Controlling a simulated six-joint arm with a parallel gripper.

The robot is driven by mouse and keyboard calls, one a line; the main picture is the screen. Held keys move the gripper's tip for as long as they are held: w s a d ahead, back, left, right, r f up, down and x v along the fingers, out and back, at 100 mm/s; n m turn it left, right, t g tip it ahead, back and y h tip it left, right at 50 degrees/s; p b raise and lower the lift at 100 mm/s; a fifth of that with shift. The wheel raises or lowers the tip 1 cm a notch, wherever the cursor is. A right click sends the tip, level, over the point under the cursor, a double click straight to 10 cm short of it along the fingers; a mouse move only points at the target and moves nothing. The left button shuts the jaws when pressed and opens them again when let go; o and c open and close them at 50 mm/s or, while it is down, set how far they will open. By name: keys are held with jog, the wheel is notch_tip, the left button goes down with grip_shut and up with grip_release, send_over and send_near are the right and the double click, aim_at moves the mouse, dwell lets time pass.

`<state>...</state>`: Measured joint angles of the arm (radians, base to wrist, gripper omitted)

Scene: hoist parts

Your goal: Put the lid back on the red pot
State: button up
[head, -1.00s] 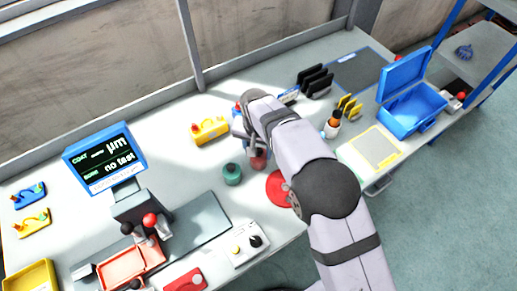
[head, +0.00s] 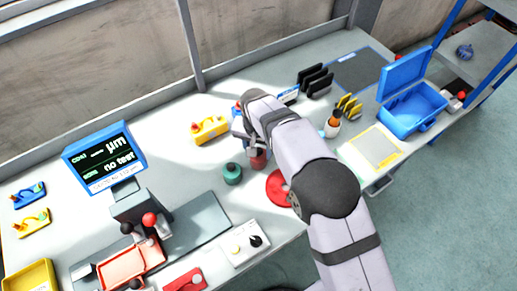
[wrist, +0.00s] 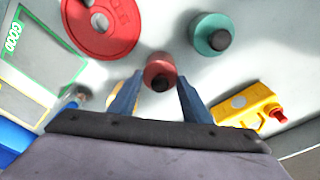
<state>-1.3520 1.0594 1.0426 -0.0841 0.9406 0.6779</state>
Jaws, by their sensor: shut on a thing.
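The red pot (head: 258,161) stands on the bench under my gripper (head: 246,142), partly hidden by it in the head view. In the wrist view the dull red round shape of the pot (wrist: 158,66) lies between the tips of my gripper's two blue fingers (wrist: 160,86). A dark knob, that of the lid (wrist: 160,83), shows at its near side. My gripper is shut on the lid, over the pot. I cannot tell whether the lid touches the rim. A teal pot (head: 232,174) with a dark knob stands just left of the red pot; it also shows in the wrist view (wrist: 211,36).
A red disc (head: 278,187) lies to the front right of the pot. Further right are a yellow-edged mat (head: 360,142) and an open blue case (head: 408,116).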

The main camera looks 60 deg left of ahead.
dwell(0.3)
jog(key=o, duration=1.6)
jog(key=shift+r+p, duration=2.2)
jog(key=shift+r, duration=1.3)
grip_shut()
jog(key=shift+f+b, duration=1.35)
jog(key=shift+f, duration=0.85)
jog(key=shift+r, duration=0.15)
